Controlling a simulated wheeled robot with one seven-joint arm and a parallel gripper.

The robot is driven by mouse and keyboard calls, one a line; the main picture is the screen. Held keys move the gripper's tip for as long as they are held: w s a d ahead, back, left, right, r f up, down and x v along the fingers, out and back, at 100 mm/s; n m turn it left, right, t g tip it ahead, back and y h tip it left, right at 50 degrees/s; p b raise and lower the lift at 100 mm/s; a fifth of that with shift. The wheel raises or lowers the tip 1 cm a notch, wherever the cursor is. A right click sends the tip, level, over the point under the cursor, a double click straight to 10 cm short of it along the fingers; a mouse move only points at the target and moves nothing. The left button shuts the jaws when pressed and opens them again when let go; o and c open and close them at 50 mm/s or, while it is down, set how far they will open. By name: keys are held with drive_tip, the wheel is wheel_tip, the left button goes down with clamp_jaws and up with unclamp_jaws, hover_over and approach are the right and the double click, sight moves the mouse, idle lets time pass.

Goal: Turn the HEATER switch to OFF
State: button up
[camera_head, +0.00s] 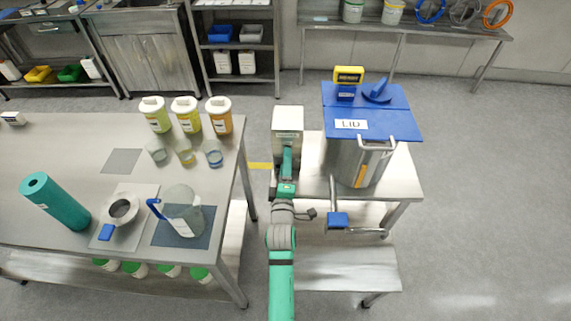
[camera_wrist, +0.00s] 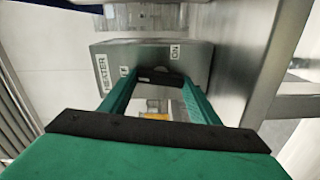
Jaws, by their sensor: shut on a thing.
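The grey HEATER box (camera_wrist: 200,58) is in the upper middle of the wrist view. It has a HEATER label at its left, an ON label at its right and a partly hidden label left of the knob. The black switch knob (camera_wrist: 160,76) is between the fingertips of my gripper (camera_wrist: 159,83), which is shut on it. In the head view the box (camera_head: 287,119) stands at the left end of the steel stand, with my gripper (camera_head: 287,165) at its near face. The knob is hidden there. I cannot tell which label it points to.
A steel hopper (camera_head: 352,165) with a blue lid (camera_head: 395,124) stands right of the box. At the left, a steel table (camera_head: 70,145) holds bottles, beakers, a pitcher (camera_head: 183,212) and a teal cylinder (camera_head: 55,203). A narrow floor gap separates table and stand.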

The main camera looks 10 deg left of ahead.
drive_tip(key=shift+f+n, duration=0.1)
drive_tip(key=shift+n, duration=0.7)
drive_tip(key=o, duration=1)
drive_tip(key=shift+o, duration=0.2)
drive_tip(key=shift+s, duration=0.1)
drive_tip(key=s+d, duration=0.2)
drive_tip(key=s, duration=0.8)
drive_tip(key=shift+s, duration=0.2)
drive_tip(key=shift+d, duration=0.1)
